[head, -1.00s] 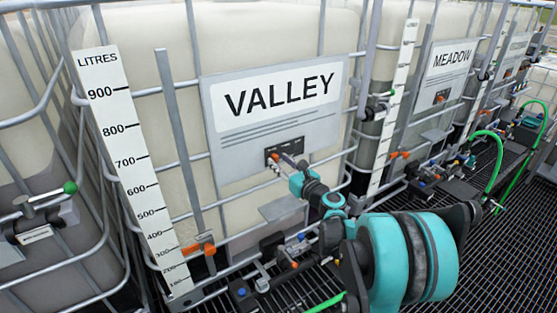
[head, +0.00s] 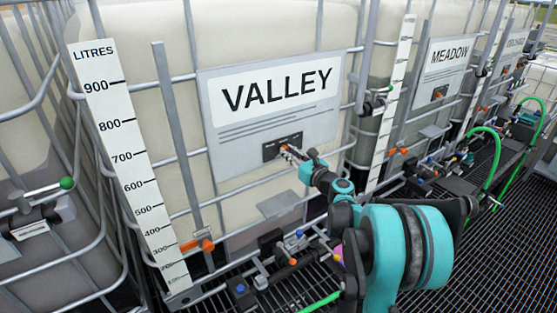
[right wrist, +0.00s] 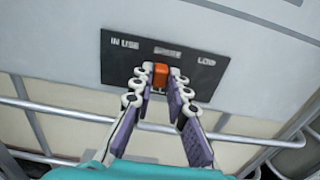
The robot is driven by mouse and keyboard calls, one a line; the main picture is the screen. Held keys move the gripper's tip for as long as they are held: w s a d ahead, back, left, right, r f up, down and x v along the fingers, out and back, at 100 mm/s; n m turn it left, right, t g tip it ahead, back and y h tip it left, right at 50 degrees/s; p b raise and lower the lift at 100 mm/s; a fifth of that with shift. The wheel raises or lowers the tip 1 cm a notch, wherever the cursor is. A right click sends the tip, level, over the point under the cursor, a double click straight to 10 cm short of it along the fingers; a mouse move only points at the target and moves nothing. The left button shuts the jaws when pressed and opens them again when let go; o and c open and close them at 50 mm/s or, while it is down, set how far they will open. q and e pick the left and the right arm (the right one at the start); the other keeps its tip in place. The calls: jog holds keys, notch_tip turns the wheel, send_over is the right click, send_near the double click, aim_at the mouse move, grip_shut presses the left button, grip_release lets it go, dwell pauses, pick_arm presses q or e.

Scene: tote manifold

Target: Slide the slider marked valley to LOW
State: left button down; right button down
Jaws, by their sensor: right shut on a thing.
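The VALLEY sign (head: 270,115) hangs on the caged tote, with a small dark slider plate (head: 270,151) at its lower edge. In the right wrist view the plate (right wrist: 118,68) reads IN USE at left and LOW at right; the middle label is too blurred to read. The orange slider knob (right wrist: 158,74) stands under the middle label, left of LOW. My right gripper (right wrist: 159,76) is shut on the knob, one finger on each side. In the head view my right gripper (head: 288,152) mostly hides the knob. My left gripper is not in view.
A LITRES scale (head: 125,150) stands left of the sign. Cage bars surround the tote. Valves and pipes (head: 285,255) sit below, over a dark grating (head: 510,250). The MEADOW sign (head: 446,60) is on a tote further right.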

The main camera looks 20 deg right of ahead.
jog(key=d, duration=0.3)
jog(key=d+b, duration=0.1)
jog(key=d, duration=0.1)
jog(key=shift+w+d, duration=0.3)
jog(key=shift+w, duration=0.1)
jog(key=shift+d, duration=0.2)
jog(key=shift+r, duration=0.1)
jog(key=c, duration=1.7)
grip_release()
jog(key=shift+c, duration=0.2)
jog(key=shift+o, duration=1.3)
jog(key=shift+d, duration=0.15)
